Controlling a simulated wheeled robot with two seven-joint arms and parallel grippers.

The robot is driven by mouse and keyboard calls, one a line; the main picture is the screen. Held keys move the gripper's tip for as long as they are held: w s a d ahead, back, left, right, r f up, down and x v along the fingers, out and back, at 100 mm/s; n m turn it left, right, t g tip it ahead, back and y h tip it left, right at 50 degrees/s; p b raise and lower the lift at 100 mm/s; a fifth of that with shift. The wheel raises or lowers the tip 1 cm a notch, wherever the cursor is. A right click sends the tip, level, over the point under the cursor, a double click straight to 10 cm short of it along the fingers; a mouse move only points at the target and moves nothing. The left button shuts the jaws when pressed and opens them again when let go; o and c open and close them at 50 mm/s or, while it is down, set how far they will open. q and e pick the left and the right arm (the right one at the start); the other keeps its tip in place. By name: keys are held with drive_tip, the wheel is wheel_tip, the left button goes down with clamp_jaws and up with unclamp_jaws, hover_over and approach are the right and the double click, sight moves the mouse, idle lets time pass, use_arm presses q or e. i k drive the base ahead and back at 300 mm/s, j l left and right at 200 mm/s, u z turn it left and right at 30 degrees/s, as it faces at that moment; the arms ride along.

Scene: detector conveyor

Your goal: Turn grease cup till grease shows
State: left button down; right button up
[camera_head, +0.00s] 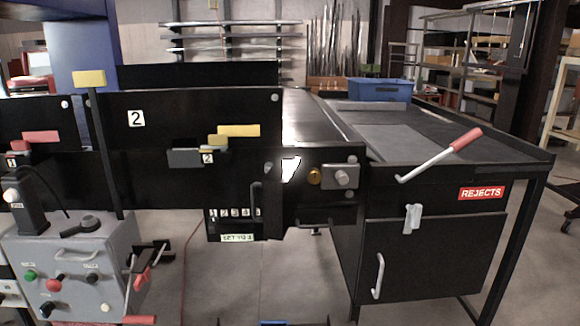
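A small brass-coloured round cap (314,176), which looks like the grease cup, sits on the end of the black conveyor frame. A grey metal cylinder with a round knob (342,177) is mounted just right of it. I cannot make out any grease on or around the cap at this size. Neither of my grippers can be made out in the head view, and nothing is seen touching the cap.
A black bench marked REJECTS (481,193) with a red-gripped lever (440,155) stands right of the conveyor. A grey control box (75,268) with buttons is at lower left. A blue bin (380,90) sits behind. Floor shows between the control box and bench.

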sight(314, 176)
drive_tip(key=j+z, duration=0.45)
drive_tip(key=j, duration=0.6)
drive_tip(key=j+z, duration=0.45)
drive_tip(key=j, duration=0.6)
